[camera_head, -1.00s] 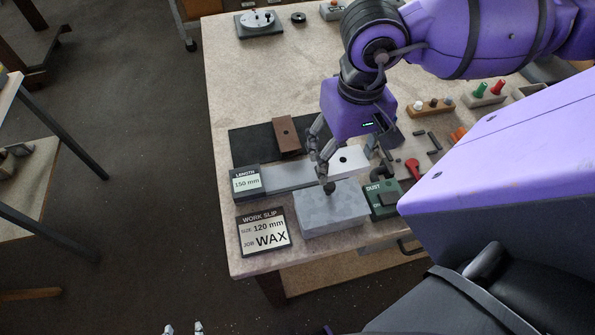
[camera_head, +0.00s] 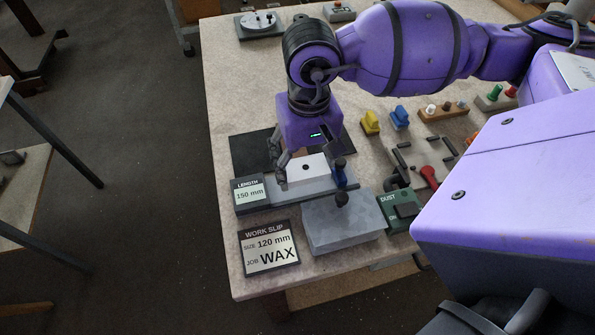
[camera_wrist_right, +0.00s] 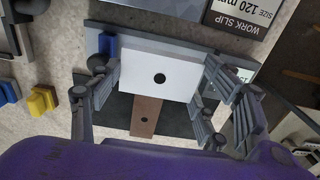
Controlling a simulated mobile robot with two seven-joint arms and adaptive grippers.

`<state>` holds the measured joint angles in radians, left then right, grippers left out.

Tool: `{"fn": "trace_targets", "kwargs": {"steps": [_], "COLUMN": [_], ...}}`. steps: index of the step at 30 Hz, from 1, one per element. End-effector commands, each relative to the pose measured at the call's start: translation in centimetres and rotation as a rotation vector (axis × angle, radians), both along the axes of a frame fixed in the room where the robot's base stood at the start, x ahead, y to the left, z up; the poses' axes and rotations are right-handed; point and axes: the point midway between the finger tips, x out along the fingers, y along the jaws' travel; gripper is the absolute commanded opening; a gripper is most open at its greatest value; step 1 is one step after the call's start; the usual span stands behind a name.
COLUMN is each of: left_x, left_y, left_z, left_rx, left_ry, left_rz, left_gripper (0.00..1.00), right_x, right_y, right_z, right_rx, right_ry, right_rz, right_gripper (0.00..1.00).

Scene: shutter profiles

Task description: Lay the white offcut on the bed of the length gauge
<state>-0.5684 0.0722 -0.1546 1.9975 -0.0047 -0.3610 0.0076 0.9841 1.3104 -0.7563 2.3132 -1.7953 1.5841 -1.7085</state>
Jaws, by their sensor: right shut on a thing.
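The white offcut (camera_head: 310,170), a flat block with a dark round spot, is between the fingers of my right gripper (camera_head: 308,168). It also shows in the right wrist view (camera_wrist_right: 160,62), with a finger along each side. The gripper is shut on it. The length gauge (camera_head: 285,195) is a long grey bed with a "LENGTH 150 mm" sign at its left end and a blue stop (camera_head: 340,178) towards its right. The offcut is over the bed, close to the stop. I cannot tell whether it touches the bed. My left gripper is out of view.
A grey block (camera_head: 345,228) with a dark knob stands in front of the gauge, beside the work slip sign (camera_head: 268,248) and a green dust box (camera_head: 400,208). A brown piece (camera_wrist_right: 146,115) lies on the dark mat (camera_head: 250,152) behind. Yellow and blue pieces stand farther right.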

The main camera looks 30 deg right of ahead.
Motion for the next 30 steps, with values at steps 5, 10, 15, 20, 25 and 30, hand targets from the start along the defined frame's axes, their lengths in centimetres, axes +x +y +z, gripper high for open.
{"fn": "trace_targets", "kwargs": {"steps": [5, 10, 15, 20, 25, 30], "left_x": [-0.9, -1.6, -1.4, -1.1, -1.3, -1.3], "left_y": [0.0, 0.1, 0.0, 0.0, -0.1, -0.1], "left_z": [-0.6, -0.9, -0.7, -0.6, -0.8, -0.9], "left_rx": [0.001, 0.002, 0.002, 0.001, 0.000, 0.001], "left_ry": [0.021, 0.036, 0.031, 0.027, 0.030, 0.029], "left_rz": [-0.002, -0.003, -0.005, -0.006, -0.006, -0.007], "left_gripper": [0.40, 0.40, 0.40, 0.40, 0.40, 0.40], "right_x": [0.8, 1.5, 1.5, 1.5, 1.5, 1.5], "right_y": [0.5, 1.0, 0.9, 0.9, 0.9, 0.9], "right_z": [-1.1, -2.5, -4.9, -5.1, -5.4, -5.5], "right_rx": [0.001, 0.001, 0.000, 0.001, 0.000, 0.000], "right_ry": [0.000, 0.002, 0.001, -0.001, 0.001, 0.001], "right_rz": [0.000, 0.000, 0.000, 0.000, 0.000, 0.000], "right_gripper": [0.44, 0.44, 0.44, 0.44, 0.44, 0.82]}}
